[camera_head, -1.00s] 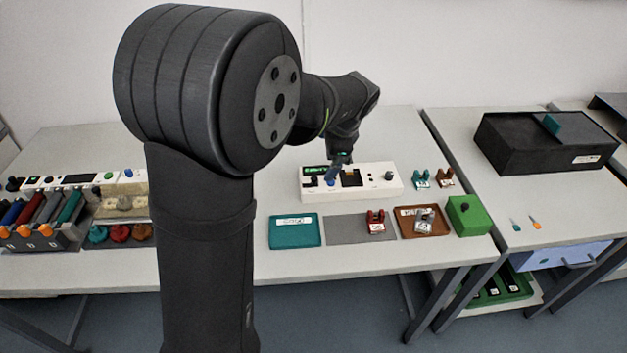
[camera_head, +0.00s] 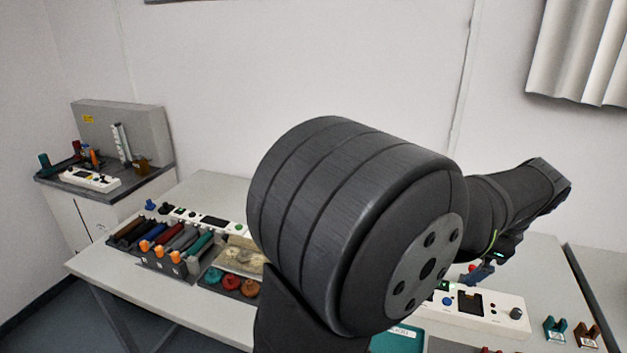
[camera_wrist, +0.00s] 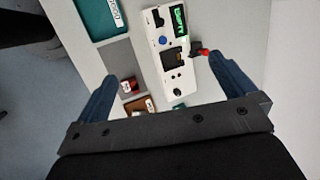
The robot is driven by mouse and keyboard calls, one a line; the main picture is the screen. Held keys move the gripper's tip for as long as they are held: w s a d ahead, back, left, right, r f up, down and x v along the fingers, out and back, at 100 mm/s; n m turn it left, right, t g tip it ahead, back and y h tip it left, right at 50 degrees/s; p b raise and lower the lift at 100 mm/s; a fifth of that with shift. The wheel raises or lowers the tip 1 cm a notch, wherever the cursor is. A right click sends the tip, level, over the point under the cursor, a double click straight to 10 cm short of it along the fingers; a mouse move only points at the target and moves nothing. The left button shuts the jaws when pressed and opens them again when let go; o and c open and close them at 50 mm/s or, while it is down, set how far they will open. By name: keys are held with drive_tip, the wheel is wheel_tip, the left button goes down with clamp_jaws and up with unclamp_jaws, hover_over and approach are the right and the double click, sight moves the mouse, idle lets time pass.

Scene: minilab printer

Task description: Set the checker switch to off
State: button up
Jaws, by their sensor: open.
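The checker is a white box (camera_head: 490,318) on the table, with a dark square slot, a blue button (camera_head: 447,301) and a black knob (camera_head: 516,313). In the wrist view the checker (camera_wrist: 165,70) lies between my finger tips, and its display (camera_wrist: 180,19) is lit green. A small black rocker-like part (camera_wrist: 156,17) sits at its upper end. A red part on a black base (camera_wrist: 203,51) is at its right edge, close to my right finger; touching or apart is unclear. My gripper (camera_wrist: 163,68) is open, its blue fingers spread. In the head view my gripper (camera_head: 482,271) is over the checker's back side.
A red clip (camera_wrist: 128,87) lies on the grey mat beside the checker. A teal tray (camera_head: 398,338) is in front of it. A teal clip (camera_head: 555,328) and a brown clip (camera_head: 586,334) stand to its right. Racked coloured tools (camera_head: 175,240) are at left.

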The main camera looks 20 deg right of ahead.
drive_tip(key=c, duration=1.2)
drive_tip(key=shift+c, duration=0.5)
drive_tip(key=w+a+f+n+g+h, duration=0.4)
drive_tip(key=w+n, duration=0.3)
drive_tip(key=n, duration=0.6)
drive_tip(key=shift+t+y, duration=0.6)
drive_tip(key=x, duration=1.8)
drive_tip(key=shift+s+f, duration=0.15)
drive_tip(key=shift+s, duration=0.1)
clamp_jaws()
